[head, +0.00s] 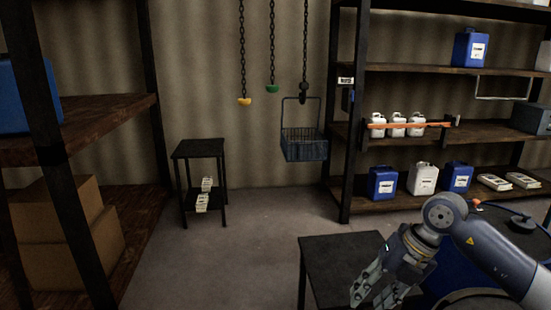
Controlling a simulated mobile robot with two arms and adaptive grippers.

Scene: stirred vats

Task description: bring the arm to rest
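My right arm comes in from the right, bent at a grey joint. My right gripper (376,289) points down at the lower right, in front of the small dark table (325,255). Its two fingers stand apart, with nothing seen between them. Whether the fingertips touch the table is hard to tell. My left gripper is not in view.
A blue vat (450,275) lies partly behind my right arm. A wire basket (303,146) hangs from a chain beside the right shelf (345,170). A dark stand (200,150) is against the wall. Left shelving (80,125) holds cardboard boxes (62,235). The middle floor is clear.

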